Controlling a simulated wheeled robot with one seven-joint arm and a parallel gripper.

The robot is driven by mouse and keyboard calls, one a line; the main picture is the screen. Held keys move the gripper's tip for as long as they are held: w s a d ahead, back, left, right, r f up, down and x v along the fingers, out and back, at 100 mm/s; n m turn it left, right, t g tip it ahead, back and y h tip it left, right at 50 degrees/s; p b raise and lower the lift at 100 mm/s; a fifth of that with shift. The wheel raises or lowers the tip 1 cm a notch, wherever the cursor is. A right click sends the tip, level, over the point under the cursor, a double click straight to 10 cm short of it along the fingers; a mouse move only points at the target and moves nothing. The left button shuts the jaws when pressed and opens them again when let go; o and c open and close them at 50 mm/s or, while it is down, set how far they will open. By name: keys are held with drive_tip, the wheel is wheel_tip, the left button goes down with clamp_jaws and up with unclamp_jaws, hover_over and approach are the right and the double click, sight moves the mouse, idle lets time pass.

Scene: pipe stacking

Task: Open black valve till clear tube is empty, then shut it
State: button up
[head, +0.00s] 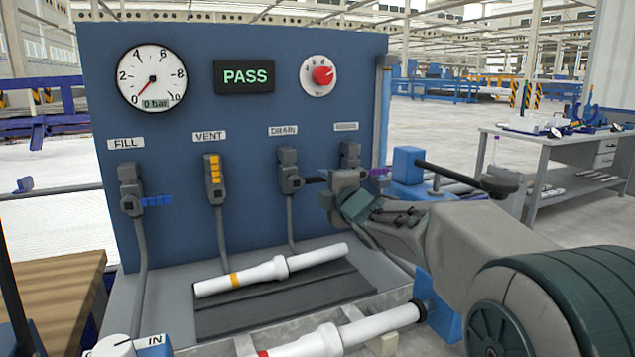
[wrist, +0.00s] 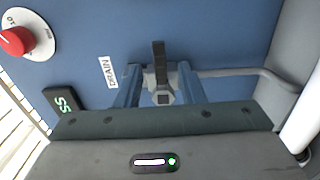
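The black valve (head: 290,172) sits under the DRAIN label. Its black handle (head: 316,180) points right, crosswise to its pipe; it also shows in the wrist view (wrist: 159,55). My gripper (head: 333,186) is just right of the handle in the head view. In the wrist view my gripper (wrist: 159,82) is open, one finger on each side of the valve, with nothing clamped. A narrow upright tube (head: 381,125) runs down the panel's right edge and looks bluish; its liquid level cannot be told, and its lower part is hidden.
The FILL valve (head: 131,190) has a blue handle, turned crosswise. The VENT valve (head: 213,180) has a yellow handle, in line with its pipe. A fourth valve (head: 350,155) is close behind my gripper. The gauge (head: 152,78) reads 0 bar; the display (head: 244,77) reads PASS. A white pipe (head: 270,271) lies below.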

sight(318, 180)
drive_tip(key=shift+x, duration=2.55)
clamp_jaws()
